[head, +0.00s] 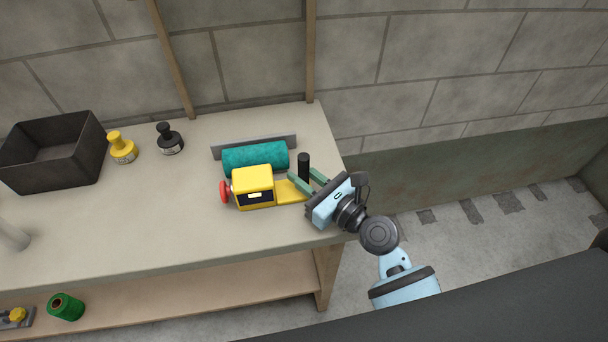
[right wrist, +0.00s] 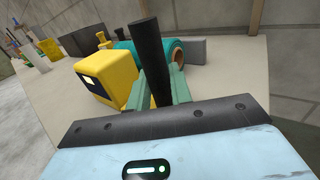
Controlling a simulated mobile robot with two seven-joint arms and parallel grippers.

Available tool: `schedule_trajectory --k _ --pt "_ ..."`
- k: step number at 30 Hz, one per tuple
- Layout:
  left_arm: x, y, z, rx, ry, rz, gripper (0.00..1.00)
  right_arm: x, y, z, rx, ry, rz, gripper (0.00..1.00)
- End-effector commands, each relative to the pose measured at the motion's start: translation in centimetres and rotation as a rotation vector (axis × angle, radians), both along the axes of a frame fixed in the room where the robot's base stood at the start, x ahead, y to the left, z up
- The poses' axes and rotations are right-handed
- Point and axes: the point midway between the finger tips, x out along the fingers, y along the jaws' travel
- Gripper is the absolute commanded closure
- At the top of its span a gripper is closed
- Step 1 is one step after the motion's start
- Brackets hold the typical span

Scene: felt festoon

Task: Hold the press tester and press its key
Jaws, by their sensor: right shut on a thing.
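The press tester (head: 252,183) is a yellow box with a dark face and a small lit display. A round red key (head: 224,192) sticks out on its left side, and a flat yellow arm with an upright black handle (head: 303,164) is on its right. My right gripper (head: 302,181) is shut on this handle, its green fingers on either side. In the right wrist view the handle (right wrist: 147,45) stands between the fingers, with the yellow box (right wrist: 118,80) beyond; the red key is hidden there. I cannot tell whether the tester touches the bench. My left gripper is not in view.
A teal roll (head: 255,158) lies close behind the tester, before a grey strip (head: 228,151). A black bin (head: 62,178), a yellow bottle (head: 122,150) and a black bottle (head: 169,141) stand farther left. The bench (head: 130,225) is clear left of the key. A green spool (head: 66,306) is below.

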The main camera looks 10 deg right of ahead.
Motion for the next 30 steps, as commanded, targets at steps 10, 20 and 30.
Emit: schedule_trajectory --k 10,20,30 --pt "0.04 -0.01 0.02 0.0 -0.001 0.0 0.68 0.0 0.01 0.02 0.0 0.0 0.0 1.0" --pt "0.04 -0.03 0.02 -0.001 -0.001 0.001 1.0 0.01 0.01 0.03 0.001 -0.001 0.0 1.0" --pt "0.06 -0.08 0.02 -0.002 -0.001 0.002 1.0 0.01 0.01 0.04 0.001 -0.001 0.0 1.0"
